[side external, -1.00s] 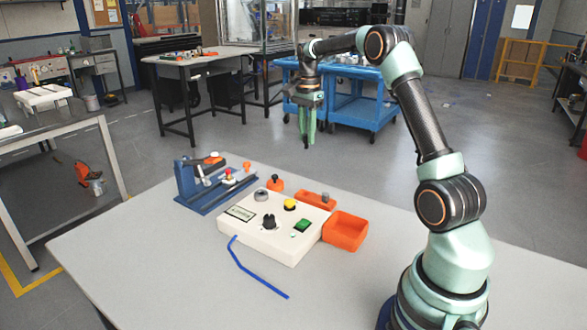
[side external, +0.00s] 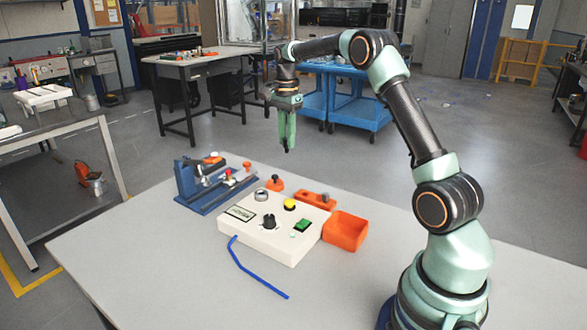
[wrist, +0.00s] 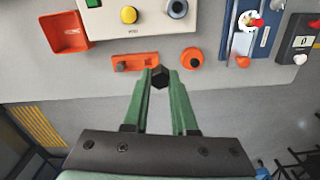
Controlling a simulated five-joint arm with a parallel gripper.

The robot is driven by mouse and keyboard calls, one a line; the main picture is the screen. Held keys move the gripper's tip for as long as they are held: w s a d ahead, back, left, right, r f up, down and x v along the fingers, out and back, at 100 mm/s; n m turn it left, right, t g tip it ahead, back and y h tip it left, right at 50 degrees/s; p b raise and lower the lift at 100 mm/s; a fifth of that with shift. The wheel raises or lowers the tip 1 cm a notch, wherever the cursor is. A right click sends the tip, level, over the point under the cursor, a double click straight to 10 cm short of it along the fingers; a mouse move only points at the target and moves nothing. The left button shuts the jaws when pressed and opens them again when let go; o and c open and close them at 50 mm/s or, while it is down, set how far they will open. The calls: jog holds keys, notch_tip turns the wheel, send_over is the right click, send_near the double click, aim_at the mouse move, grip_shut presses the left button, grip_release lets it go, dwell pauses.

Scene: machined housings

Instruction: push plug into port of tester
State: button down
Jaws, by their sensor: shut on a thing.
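My gripper (side external: 287,148) hangs above the far side of the table, pointing down. In the wrist view its green fingers (wrist: 161,82) are shut on a small dark faceted piece, which I take to be the plug (wrist: 160,76). The tester is the white box (side external: 285,250) with a black knob, a yellow button, a green switch and a small display. A round grey ring on its top, which looks like the port (side external: 261,194), also shows in the wrist view (wrist: 177,8). The plug is apart from the port, beyond the box's far edge.
An orange holder (side external: 314,200) and an orange round-based piece (side external: 275,183) lie behind the tester. An orange bin (side external: 345,231) stands at its right. A blue fixture (side external: 215,189) stands at the left. A blue strip (side external: 257,272) lies in front.

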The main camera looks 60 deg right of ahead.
jog(key=w+a+f, duration=0.4)
jog(key=a, duration=0.3)
jog(key=shift+a+f, duration=0.25)
jog(key=shift+f, duration=0.15)
jog(key=shift+f, duration=0.1)
jog(key=shift+f, duration=2.3)
jog(key=shift+f, duration=1.45)
dwell(1.5)
jog(key=c, duration=0.6)
grip_release()
jog(key=shift+c, duration=0.2)
jog(key=o, duration=0.5)
